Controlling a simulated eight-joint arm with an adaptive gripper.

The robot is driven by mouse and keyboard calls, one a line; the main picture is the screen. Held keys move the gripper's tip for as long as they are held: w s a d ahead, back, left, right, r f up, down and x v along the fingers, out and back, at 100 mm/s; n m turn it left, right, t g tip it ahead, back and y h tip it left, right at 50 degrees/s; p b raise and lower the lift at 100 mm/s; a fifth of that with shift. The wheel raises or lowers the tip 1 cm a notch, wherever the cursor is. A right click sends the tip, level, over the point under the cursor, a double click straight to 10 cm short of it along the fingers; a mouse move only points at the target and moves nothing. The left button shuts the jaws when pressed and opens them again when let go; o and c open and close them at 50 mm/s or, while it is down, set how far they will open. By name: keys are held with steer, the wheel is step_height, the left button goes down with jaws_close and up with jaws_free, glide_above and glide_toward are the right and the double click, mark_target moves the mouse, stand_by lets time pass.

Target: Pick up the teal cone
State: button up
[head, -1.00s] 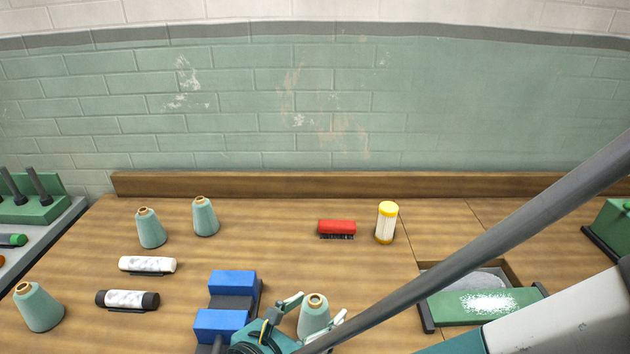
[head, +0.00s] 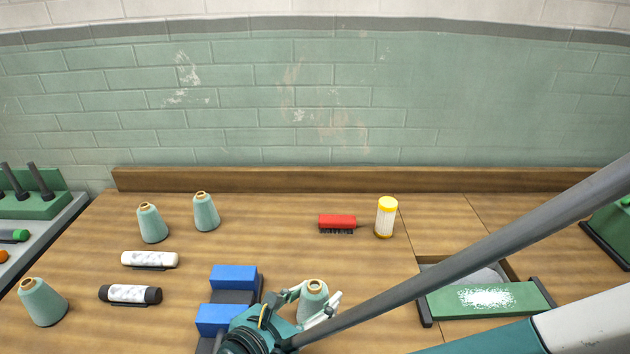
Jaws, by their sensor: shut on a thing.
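A teal cone (head: 313,299) with a tan top stands between the fingers of my gripper (head: 312,298), in the lower middle of the head view. My gripper is shut on this cone, with one finger on each side. The cone's lower part is partly hidden by the gripper and arm. Two more teal cones, one (head: 152,223) and another (head: 206,212), stand upright at the back left of the table. A further teal cone (head: 42,303) stands at the front left edge.
Blue blocks (head: 233,279) on a dark base sit just left of my gripper. A white roll (head: 150,259) and a black-capped roll (head: 131,294) lie further left. A red brush (head: 337,222) and a yellow-capped jar (head: 386,217) stand behind. A green board (head: 453,303) lies at right.

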mark_target(316, 284)
steer(key=shift+r+p, duration=1.15)
steer(key=shift+r, duration=2.35)
steer(key=shift+w+d, duration=0.1)
steer(key=shift+w, duration=0.05)
